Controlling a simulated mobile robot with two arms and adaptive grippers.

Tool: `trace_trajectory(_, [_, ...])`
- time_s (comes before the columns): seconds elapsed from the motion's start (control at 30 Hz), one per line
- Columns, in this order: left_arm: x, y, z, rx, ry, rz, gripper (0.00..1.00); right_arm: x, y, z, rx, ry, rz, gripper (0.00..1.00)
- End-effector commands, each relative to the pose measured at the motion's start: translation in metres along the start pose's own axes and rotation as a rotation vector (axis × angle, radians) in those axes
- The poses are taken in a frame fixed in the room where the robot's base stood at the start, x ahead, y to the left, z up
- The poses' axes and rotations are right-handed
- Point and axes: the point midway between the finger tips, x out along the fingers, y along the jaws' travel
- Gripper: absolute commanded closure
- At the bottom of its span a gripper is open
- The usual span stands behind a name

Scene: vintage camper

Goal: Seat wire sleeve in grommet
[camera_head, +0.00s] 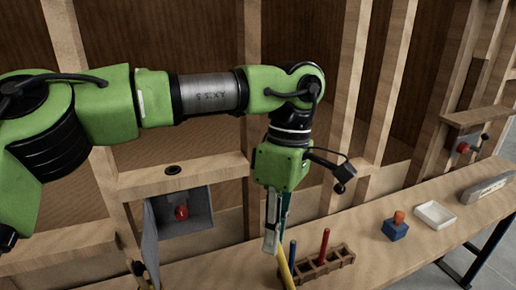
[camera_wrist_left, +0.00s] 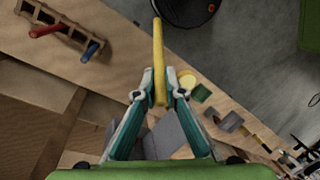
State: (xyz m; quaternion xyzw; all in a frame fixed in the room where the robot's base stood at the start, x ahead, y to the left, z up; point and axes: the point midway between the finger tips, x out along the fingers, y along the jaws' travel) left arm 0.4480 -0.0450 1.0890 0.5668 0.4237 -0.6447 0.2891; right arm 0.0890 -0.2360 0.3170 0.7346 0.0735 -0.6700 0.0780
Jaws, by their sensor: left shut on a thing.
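My left gripper (camera_head: 271,248) points down beside the rack and is shut on a long yellow sleeve (camera_head: 287,274). In the left wrist view the gripper (camera_wrist_left: 159,84) pinches the yellow sleeve (camera_wrist_left: 158,55), which sticks out well past the fingertips. A small black ring, which looks like the grommet (camera_head: 172,170), lies on the wooden crossbeam (camera_head: 215,174) left of the gripper. The sleeve is apart from it. My right gripper is not in view.
A wooden rack (camera_head: 337,258) on the bench holds a red sleeve (camera_head: 324,246) and a blue sleeve (camera_head: 293,252). An open grey metal box (camera_head: 195,222) with a red part is below the beam. A blue block (camera_head: 395,230) and white tray (camera_head: 435,214) stand right.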

Motion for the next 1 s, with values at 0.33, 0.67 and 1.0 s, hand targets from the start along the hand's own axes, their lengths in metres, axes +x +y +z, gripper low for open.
trace_trajectory(0.33, [0.076, -0.04, -0.091, 0.367, 0.088, -0.019, 1.0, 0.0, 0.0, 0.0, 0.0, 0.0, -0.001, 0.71])
trace_trajectory(0.67, [0.159, -0.107, -0.159, 0.842, 0.187, -0.011, 1.0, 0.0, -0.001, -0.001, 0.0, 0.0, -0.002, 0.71])
trace_trajectory(1.0, [0.186, -0.137, -0.172, 1.037, 0.229, 0.001, 1.0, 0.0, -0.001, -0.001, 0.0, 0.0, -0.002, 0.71])
